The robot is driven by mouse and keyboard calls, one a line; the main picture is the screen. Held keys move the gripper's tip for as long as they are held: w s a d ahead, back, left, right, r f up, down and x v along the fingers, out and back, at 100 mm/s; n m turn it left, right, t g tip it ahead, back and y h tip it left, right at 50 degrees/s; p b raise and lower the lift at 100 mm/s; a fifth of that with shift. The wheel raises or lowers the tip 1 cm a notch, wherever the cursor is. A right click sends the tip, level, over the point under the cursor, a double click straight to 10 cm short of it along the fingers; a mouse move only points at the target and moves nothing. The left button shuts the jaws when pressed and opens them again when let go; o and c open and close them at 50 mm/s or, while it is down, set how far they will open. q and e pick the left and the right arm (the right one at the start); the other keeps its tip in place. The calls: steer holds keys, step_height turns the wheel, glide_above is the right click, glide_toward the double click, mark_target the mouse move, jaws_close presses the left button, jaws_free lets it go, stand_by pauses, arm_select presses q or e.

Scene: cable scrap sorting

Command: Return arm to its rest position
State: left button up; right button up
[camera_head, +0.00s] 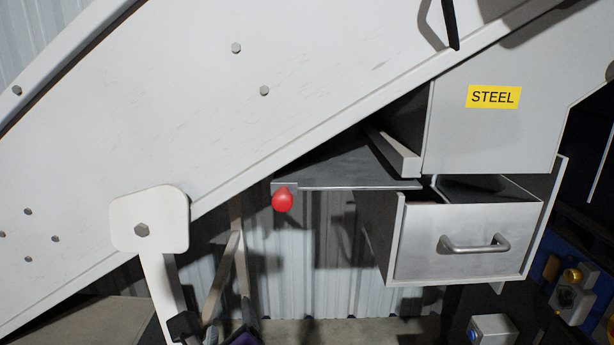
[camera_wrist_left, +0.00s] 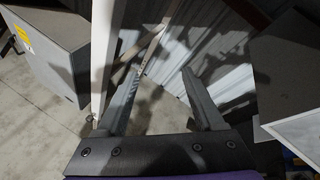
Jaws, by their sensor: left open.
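My left gripper (camera_head: 222,322) shows only in part at the bottom edge of the head view, below the white sloped machine. In the left wrist view its two fingers (camera_wrist_left: 162,70) are spread apart, with nothing between them. A pale post stands close beside the left finger in that view. My right gripper is in neither view.
The large white sloped panel (camera_head: 190,120) fills the upper left. A grey housing with a yellow STEEL label (camera_head: 493,97) stands above a partly open metal drawer (camera_head: 470,240). A red knob (camera_head: 282,200) sits on a dark plate's edge. A grey box (camera_wrist_left: 45,55) stands left in the wrist view.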

arm_select(q)
steer(key=s+a+f+n+g+h, duration=0.1)
steer(key=s+f+n+g, duration=0.1)
steer(key=f+n, duration=0.6)
steer(key=s+a+f+n+g+h, duration=0.1)
steer(key=s+f+n, duration=0.3)
steer(key=f+n, duration=0.5)
steer(key=s+a+f+n+g+h, duration=0.2)
steer(key=s+a+f+n+g, duration=0.1)
steer(key=f+n, duration=0.6)
step_height(320, 180, down, 3)
steer(key=shift+s+a+r+g, duration=0.15)
steer(key=shift+s+a+g, duration=0.1)
steer(key=shift+g, duration=0.35)
